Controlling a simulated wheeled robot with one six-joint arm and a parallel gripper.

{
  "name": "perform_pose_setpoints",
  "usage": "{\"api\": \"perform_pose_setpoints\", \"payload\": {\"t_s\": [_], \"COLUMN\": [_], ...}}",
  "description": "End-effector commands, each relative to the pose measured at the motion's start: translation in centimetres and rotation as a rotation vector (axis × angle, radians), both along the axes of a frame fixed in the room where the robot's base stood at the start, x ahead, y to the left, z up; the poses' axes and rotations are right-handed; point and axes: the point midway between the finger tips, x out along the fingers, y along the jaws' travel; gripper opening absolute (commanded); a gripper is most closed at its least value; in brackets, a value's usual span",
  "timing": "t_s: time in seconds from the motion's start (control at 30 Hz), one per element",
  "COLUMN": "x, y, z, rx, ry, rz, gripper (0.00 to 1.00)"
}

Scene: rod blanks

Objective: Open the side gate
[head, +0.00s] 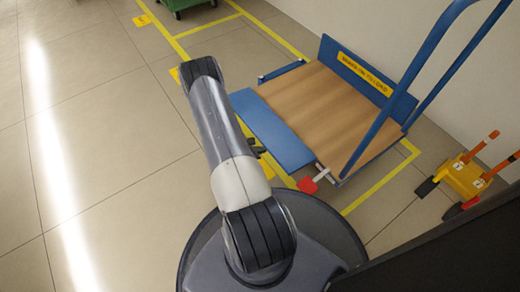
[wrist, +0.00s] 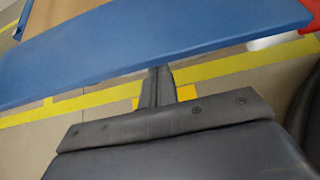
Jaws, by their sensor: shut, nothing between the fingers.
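The blue side gate (head: 272,132) is a flat panel along the near long side of the cart's brown deck (head: 330,110). It slants outward from the deck edge; I cannot tell its exact tilt. In the wrist view the gate (wrist: 150,40) crosses the top as a wide blue band. My gripper (head: 259,149) is shut and empty, close beside the gate's outer edge. In the wrist view its fingertips (wrist: 158,72) reach that edge; I cannot tell whether they touch. A red pedal or handle (head: 309,185) sits at the cart's near corner, past the gate's end.
A blue end board (head: 365,80) with a yellow label and a blue push handle (head: 412,75) stand on the cart. A yellow-orange wheeled item (head: 463,180) is at the right, near the wall. Open tiled floor (head: 90,130) lies left; a green bin (head: 185,5) is far off.

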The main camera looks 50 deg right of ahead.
Motion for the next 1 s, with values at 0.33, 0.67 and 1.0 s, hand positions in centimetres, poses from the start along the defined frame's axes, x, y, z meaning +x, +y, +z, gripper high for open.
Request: {"api": "perform_pose_setpoints", "payload": {"t_s": [0.33,0.67,1.0], "x": [0.0,0.4,1.9], "y": [-0.2,0.6,5.7], "z": [1.0,1.9,6.0], "rx": [0.053,0.052,0.054], "ry": [-0.018,-0.018,-0.018], "rz": [0.002,0.004,0.006], "gripper": [0.00,0.00,0.00]}}
